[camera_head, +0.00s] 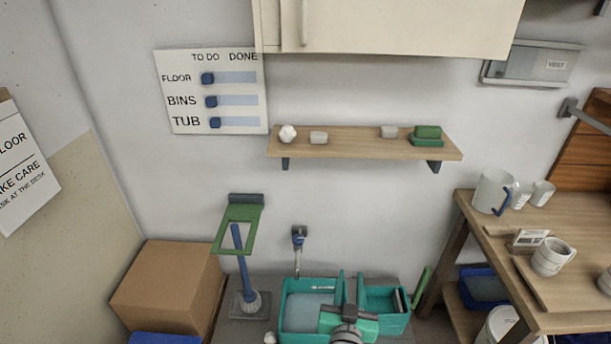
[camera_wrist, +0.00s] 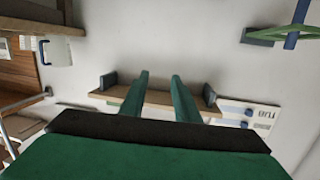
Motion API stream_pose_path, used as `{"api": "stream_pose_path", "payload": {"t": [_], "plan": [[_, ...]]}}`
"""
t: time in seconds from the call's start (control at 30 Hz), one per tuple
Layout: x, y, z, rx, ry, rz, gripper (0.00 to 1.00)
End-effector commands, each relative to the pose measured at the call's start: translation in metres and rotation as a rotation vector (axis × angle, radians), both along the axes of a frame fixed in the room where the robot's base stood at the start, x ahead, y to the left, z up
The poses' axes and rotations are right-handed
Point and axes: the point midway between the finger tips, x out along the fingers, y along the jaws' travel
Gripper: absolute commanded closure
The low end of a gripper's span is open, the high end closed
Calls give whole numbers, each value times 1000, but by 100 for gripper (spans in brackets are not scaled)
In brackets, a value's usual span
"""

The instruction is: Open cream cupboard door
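The cream cupboard (camera_head: 400,25) is on the wall at the top of the head view, and its upper part is cut off by the frame. A vertical bar handle (camera_head: 304,22) shows near its left end. The visible front looks flush and shut. My gripper (camera_head: 350,273) is low in the head view, in front of the teal tub and well below the cupboard. In the wrist view, its two green fingers (camera_wrist: 160,75) stand apart with nothing between them. The cupboard does not show in the wrist view.
A wall shelf (camera_head: 360,143) with small items lies between gripper and cupboard height; it also shows in the wrist view (camera_wrist: 155,97). A wooden table (camera_head: 480,222) with mugs is at right.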

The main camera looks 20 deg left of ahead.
Motion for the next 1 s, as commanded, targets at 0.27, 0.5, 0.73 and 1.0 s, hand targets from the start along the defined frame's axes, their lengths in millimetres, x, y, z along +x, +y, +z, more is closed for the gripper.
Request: {"api": "stream_pose_path", "payload": {"t": [0.27, 0.5, 0.73, 1.0], "plan": [[73, 30, 94, 18, -33, 54, 71], [115, 55, 187, 29, -53, 106, 71], [135, 83, 287, 34, -74, 166, 71], [130, 105, 412, 32, -103, 236, 71]]}}
